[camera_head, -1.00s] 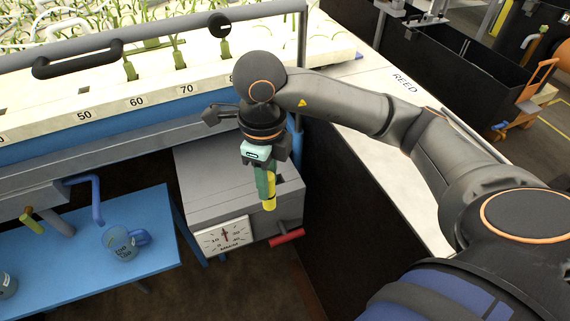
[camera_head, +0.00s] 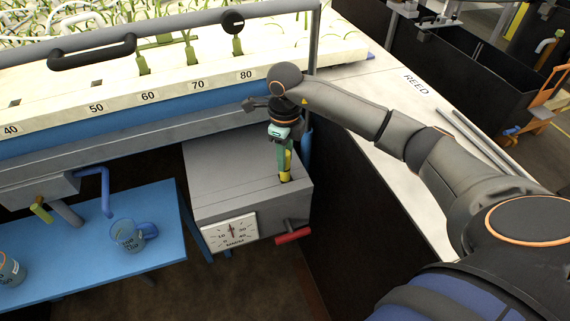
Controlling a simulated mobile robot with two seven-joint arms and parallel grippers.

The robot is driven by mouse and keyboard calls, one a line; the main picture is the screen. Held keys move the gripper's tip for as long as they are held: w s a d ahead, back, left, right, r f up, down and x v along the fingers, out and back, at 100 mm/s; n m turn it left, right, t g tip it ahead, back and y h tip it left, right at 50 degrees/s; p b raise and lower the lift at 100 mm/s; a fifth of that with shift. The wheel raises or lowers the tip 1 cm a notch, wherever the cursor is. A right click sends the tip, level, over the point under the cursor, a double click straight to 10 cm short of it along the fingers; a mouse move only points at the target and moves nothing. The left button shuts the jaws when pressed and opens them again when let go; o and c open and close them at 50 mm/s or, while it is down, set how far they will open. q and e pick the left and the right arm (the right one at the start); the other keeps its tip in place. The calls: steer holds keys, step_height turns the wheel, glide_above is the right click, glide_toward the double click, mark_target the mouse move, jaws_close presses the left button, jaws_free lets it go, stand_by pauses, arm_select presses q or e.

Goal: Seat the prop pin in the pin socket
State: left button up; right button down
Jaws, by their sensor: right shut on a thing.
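My right gripper (camera_head: 284,146) is shut on the prop pin (camera_head: 286,168), a slim upright piece that shows yellow, with green beside it at the jaws. The pin points down over the top of the grey box (camera_head: 235,182). Its lower tip is at a dark opening near the right end of the box top, which looks like the pin socket (camera_head: 284,183). I cannot tell whether the tip is inside the opening or just above it. The gripper hides the upper part of the pin. My left gripper is out of view.
A dial (camera_head: 231,232) and a red handle (camera_head: 293,235) are on the box's front. The flume (camera_head: 130,118) with its numbered scale runs behind. A blue table (camera_head: 80,245) on the left bears a mug (camera_head: 128,236) and another cup (camera_head: 10,269). A white ledge (camera_head: 385,110) lies right.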

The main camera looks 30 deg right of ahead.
mark_target(284, 176)
step_height(284, 176, down, 3)
steer(key=shift+w+d+f, duration=0.1)
steer(key=shift+f, duration=0.1)
steer(key=shift+f, duration=0.15)
steer(key=c, duration=0.6)
jaws_free()
